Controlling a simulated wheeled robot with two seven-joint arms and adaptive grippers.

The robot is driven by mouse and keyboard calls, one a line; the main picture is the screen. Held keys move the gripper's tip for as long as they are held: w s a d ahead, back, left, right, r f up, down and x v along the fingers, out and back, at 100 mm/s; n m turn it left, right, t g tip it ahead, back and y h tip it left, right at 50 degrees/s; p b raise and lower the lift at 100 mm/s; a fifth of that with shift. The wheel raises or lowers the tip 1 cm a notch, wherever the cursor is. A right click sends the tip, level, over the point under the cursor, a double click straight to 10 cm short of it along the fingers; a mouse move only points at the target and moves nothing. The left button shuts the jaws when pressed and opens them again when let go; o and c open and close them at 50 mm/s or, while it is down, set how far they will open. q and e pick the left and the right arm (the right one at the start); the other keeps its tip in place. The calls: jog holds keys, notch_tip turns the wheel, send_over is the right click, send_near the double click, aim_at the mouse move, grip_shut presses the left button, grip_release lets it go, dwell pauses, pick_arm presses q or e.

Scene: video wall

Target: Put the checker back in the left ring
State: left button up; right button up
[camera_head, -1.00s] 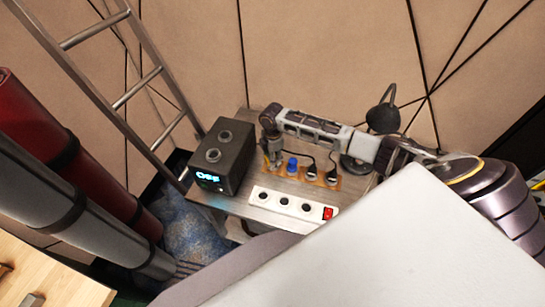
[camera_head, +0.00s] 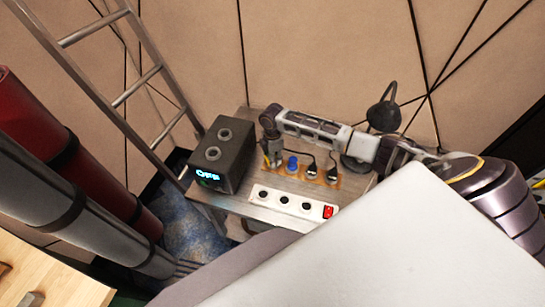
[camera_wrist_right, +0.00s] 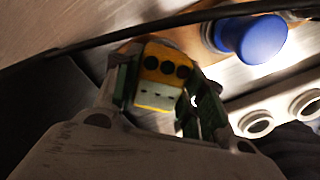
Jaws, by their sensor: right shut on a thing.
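The checker is a small yellow and pale block with dark round spots on its yellow face, seen in the right wrist view (camera_wrist_right: 163,70). My right gripper (camera_head: 271,160) is shut on it, with a finger on each side. In the head view the gripper hides most of the checker. It is over the left end of the brown ring rack (camera_head: 302,173), left of the blue plug (camera_head: 292,164). The left ring is hidden under the gripper and checker, so I cannot tell whether the checker is in it. My left gripper is not in view.
A white power strip (camera_head: 272,203) with a red switch lies in front of the rack. Black plugs (camera_head: 332,176) with cords sit at the rack's right, before a dark lamp (camera_head: 384,115). A ladder (camera_head: 105,110) leans left.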

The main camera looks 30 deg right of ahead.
jog(key=shift+f, duration=0.15)
jog(key=o, duration=1.2)
jog(key=shift+o, duration=0.4)
jog(key=o, duration=0.3)
jog(key=shift+r+p, duration=2.05)
jog(key=shift+p, duration=0.2)
jog(key=shift+r+p, duration=0.4)
jog(key=shift+r, duration=0.6)
